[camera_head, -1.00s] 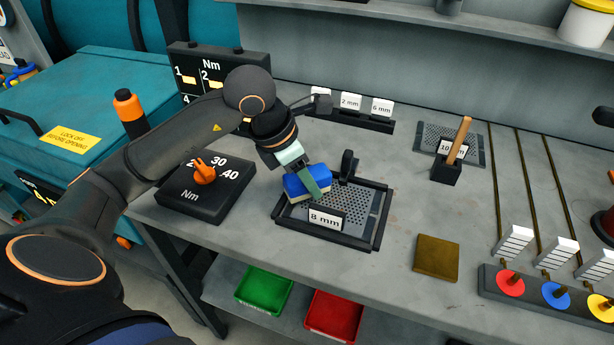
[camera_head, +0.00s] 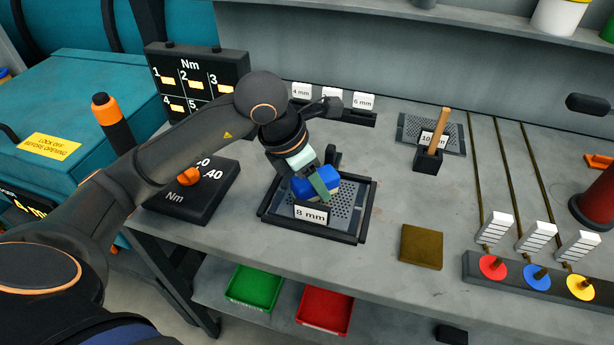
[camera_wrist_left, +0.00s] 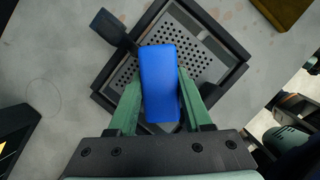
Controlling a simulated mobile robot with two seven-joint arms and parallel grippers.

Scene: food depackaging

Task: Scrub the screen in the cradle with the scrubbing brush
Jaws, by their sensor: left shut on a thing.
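My left gripper (camera_head: 318,184) is shut on the blue scrubbing brush (camera_head: 303,187), with its green fingers on either side of the block. In the left wrist view the brush (camera_wrist_left: 158,85) lies between the fingers, over the perforated screen. The screen (camera_head: 343,205) lies in the black cradle (camera_head: 367,215), which carries an "8 mm" label (camera_head: 311,214) at the front. The brush covers the left part of the screen; its underside is hidden, so I cannot tell if it touches. My right gripper is not in view.
A torque box (camera_head: 190,198) stands left of the cradle. Behind are small labelled tags (camera_head: 363,102) in a rack. A second screen (camera_head: 445,130) and a wooden-handled tool (camera_head: 440,130) stand right. A brown pad (camera_head: 422,247) lies front right. Bench between is clear.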

